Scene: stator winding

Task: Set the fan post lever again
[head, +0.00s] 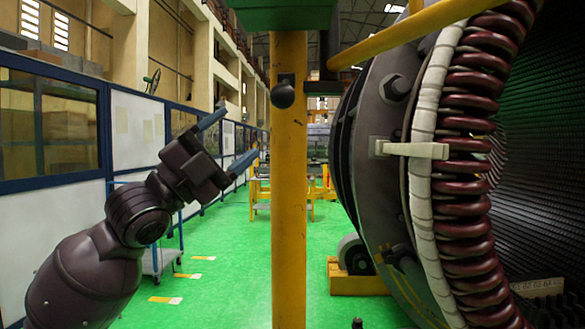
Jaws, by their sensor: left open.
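A yellow post (289,200) stands upright in the middle of the head view. A dark lever with a round black knob (283,95) sits on its upper part, with the knob hanging at the lower end. My left gripper (234,139) is open and empty, to the left of the post and lower than the knob. Its two blue fingers point up and right toward the post. It appears apart from the knob; the depth between them is hard to tell. My right gripper is not in view.
A large stator (455,160) with dark red coils fills the right side. A yellow bar (420,30) crosses above it. A small trolley (160,258) stands behind my left arm. The green floor (228,280) left of the post is mostly clear.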

